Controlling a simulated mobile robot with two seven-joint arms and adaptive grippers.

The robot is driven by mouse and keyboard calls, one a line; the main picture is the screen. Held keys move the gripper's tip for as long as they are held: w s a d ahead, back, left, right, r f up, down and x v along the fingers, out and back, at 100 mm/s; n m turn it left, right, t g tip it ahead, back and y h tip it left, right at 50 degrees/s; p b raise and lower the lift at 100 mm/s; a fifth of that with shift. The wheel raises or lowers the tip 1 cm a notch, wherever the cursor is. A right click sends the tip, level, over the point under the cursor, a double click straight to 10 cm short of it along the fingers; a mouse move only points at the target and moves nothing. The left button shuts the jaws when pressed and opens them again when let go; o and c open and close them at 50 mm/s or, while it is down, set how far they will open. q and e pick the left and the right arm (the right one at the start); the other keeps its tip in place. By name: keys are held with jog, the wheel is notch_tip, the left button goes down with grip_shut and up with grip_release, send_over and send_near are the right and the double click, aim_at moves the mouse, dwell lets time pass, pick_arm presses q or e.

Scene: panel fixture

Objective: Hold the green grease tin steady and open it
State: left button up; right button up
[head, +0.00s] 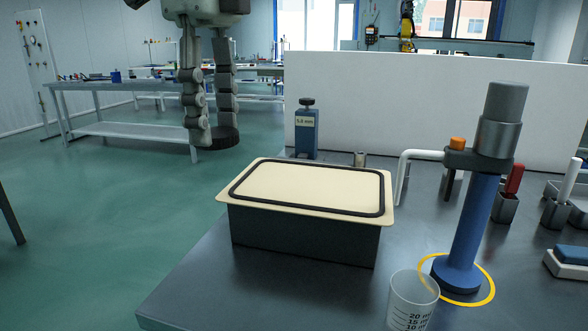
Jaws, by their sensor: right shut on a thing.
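My right gripper (213,131) hangs down from the top left of the head view. Its two long segmented fingers are shut on a small dark round piece (227,139) at their tips, held in the air left of the bench. I cannot tell whether this piece is a lid or a tin; no green shows on it. No green grease tin can be made out in this view. My left gripper is not in view.
The grey bench (200,290) carries a dark box with a cream top (305,187), a blue column (470,225) in a yellow ring, a clear measuring cup (412,298) and a blue block (306,133). A white panel (430,105) stands behind. Green floor lies left.

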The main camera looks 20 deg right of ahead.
jog(key=shift+w+d+f, duration=0.7)
jog(key=shift+w+d, duration=0.1)
jog(key=shift+d, duration=0.15)
jog(key=p, duration=0.3)
send_over(272, 187)
jog(key=f, duration=0.4)
jog(key=shift+s+a+f, duration=0.3)
jog(key=shift+a+f, duration=0.05)
jog(key=shift+f, duration=0.05)
jog(key=shift+w+d+f, duration=0.3)
jog(key=shift+f, duration=2.05)
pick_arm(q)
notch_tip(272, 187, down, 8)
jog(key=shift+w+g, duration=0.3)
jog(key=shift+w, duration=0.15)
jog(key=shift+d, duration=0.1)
pick_arm(e)
jog(key=o, duration=0.8)
jog(key=shift+f, duration=0.1)
jog(key=o, duration=0.5)
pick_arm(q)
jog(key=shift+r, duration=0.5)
